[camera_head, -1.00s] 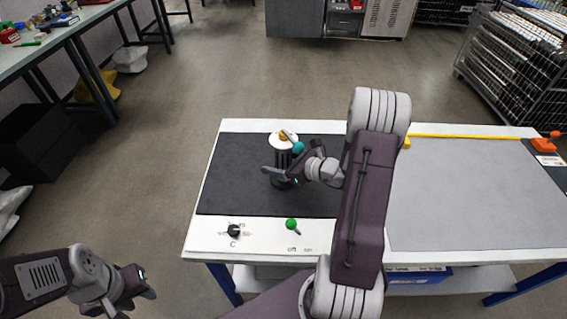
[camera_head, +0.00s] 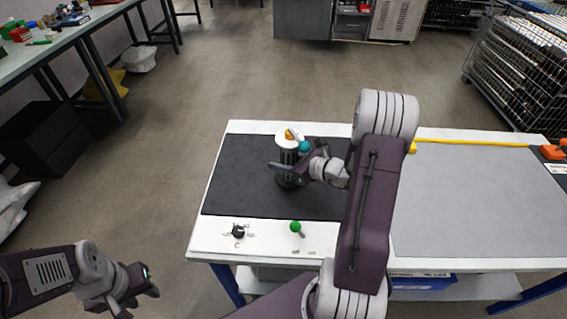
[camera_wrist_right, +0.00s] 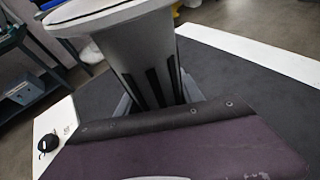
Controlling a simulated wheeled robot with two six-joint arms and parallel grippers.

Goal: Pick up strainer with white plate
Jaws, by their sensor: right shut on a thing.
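The strainer stands upright over the dark mat (camera_head: 240,180), with a slotted dark body (camera_head: 287,157) and a round white plate (camera_head: 284,142) on top. My right gripper (camera_head: 291,169) is shut on its body, below the plate. In the right wrist view the body is grey with black slots (camera_wrist_right: 150,85), and the pale plate (camera_wrist_right: 95,15) is cut off by the top edge. Parts of the fingers show beside the body; the base is hidden behind my gripper there. I cannot tell whether the base touches the mat. My left gripper (camera_head: 140,285) is open and empty, left of the table.
A black knob (camera_head: 238,231) and a green ball-ended lever (camera_head: 296,227) are on the white table's front strip. A grey mat (camera_head: 470,205) lies bare on the right.

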